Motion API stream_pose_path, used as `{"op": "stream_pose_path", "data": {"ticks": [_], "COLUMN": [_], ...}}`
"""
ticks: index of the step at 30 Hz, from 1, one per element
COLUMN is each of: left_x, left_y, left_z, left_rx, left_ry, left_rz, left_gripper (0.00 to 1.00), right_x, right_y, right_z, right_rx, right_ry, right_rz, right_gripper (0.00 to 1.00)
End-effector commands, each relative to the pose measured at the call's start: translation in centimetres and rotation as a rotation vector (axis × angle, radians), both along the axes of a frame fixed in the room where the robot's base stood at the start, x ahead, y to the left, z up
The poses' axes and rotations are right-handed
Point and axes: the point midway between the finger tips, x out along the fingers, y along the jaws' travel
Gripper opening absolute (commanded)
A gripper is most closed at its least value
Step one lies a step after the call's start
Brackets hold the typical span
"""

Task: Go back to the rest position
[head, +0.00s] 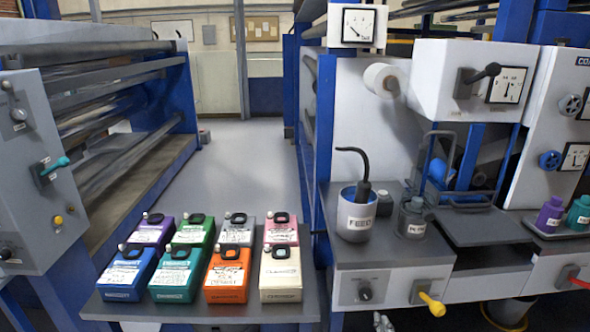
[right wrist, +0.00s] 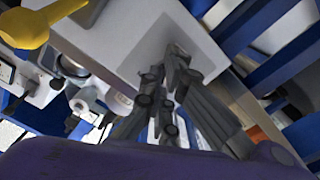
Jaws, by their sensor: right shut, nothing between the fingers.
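The tip of my right gripper (head: 383,322) just shows at the bottom edge of the head view, in front of the white machine's drawer fronts. In the right wrist view my right gripper (right wrist: 176,62) shows large, its fingers together and empty. No object is between them. A pale panel fills the view behind the fingers; I cannot tell whether they are close to it. My left gripper is not in view.
A yellow handle (head: 432,304) sticks out right of the gripper; it also shows in the wrist view (right wrist: 24,28). A grey shelf (head: 200,312) holds several coloured boxes. A FEED cup (head: 356,222) and a grey bottle (head: 412,222) stand on the counter. The aisle floor (head: 235,170) is clear.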

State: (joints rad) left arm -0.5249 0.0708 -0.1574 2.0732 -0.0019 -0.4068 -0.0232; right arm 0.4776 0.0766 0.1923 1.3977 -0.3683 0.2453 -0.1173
Motion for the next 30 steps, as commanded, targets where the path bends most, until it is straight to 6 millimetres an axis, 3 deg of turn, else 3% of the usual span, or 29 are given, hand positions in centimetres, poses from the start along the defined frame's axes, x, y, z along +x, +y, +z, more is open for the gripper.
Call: {"op": "stream_pose_path", "data": {"ticks": [10,13,20,23,30], "left_x": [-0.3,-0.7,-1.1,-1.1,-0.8], "left_y": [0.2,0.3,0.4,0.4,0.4], "left_z": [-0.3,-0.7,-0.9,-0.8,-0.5], "left_rx": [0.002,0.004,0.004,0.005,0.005], "left_ry": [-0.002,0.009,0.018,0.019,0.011], "left_rz": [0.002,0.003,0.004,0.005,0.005], "left_gripper": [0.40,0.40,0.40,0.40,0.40], "right_x": [0.1,0.3,-9.2,-14.5,-30.5], "right_y": [-0.5,0.0,0.5,0.9,2.6], "right_z": [-0.7,0.7,-4.2,-6.5,-10.6], "right_rx": [0.020,0.084,0.211,0.260,0.378], "right_ry": [0.034,0.068,0.292,0.400,0.687], "right_rz": [-0.019,-0.042,-0.084,-0.101,-0.155], "right_gripper": [0.00,0.00,0.00,0.00,0.00]}}
